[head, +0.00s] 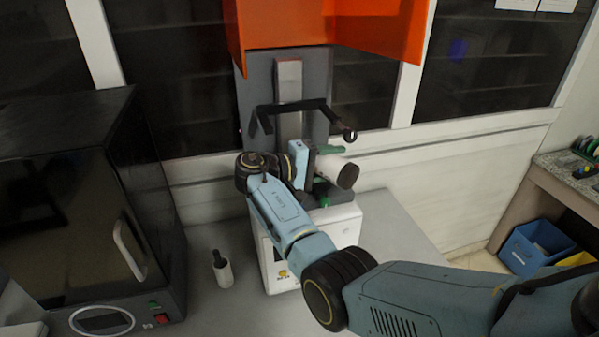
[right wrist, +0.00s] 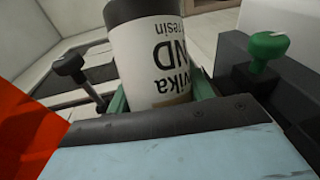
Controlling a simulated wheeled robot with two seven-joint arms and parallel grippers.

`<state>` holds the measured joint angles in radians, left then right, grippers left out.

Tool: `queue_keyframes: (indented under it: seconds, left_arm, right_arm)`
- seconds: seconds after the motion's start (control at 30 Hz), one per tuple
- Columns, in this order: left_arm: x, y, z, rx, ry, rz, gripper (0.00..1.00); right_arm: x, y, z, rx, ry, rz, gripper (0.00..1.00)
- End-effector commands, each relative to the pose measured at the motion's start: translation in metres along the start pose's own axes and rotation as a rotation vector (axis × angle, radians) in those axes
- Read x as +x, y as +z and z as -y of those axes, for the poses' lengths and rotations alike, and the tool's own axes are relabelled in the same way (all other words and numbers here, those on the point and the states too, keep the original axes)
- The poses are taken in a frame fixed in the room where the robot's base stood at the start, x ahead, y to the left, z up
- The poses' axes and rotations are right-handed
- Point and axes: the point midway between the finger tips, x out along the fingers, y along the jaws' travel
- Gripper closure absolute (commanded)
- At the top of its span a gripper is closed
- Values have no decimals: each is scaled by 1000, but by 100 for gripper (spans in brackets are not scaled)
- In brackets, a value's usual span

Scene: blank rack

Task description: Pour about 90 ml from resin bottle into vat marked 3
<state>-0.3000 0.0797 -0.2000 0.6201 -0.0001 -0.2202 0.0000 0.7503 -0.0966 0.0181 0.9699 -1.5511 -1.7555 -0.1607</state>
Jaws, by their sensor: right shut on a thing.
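The resin bottle (head: 332,167), white with a dark end, is tilted well over above the printer, its dark end toward the right. In the right wrist view its label (right wrist: 160,60) reads upside down. My right gripper (head: 325,160) is shut on the bottle, with green fingers on both sides of it. A dark vat (head: 327,194) sits on the white printer below the bottle, mostly hidden by my right arm. Its number does not show. The bottle's mouth and any liquid cannot be made out. My left gripper is not in view.
The printer (head: 348,226) has a raised orange hood (head: 385,30) and a dark bracket (head: 285,108) close above my right gripper. A green knob (right wrist: 268,50) and a black knob (right wrist: 68,65) flank the bottle. A black machine (head: 75,200) and a small white bottle (head: 223,272) stand left.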

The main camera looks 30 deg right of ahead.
Motion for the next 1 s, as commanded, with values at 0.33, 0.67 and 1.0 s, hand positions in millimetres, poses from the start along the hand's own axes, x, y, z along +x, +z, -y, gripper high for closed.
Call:
queue_keyframes:
  seconds: [0.33, 0.67, 1.0]
  left_arm:
    - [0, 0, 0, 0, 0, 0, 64]
    - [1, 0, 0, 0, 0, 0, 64]
    - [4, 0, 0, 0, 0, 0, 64]
  right_arm:
    - [0, 0, 0, 1, 1, 0, 78]
    - [0, 1, -1, 47, -20, -7, 78]
    - [0, 2, -5, 175, -69, -24, 78]
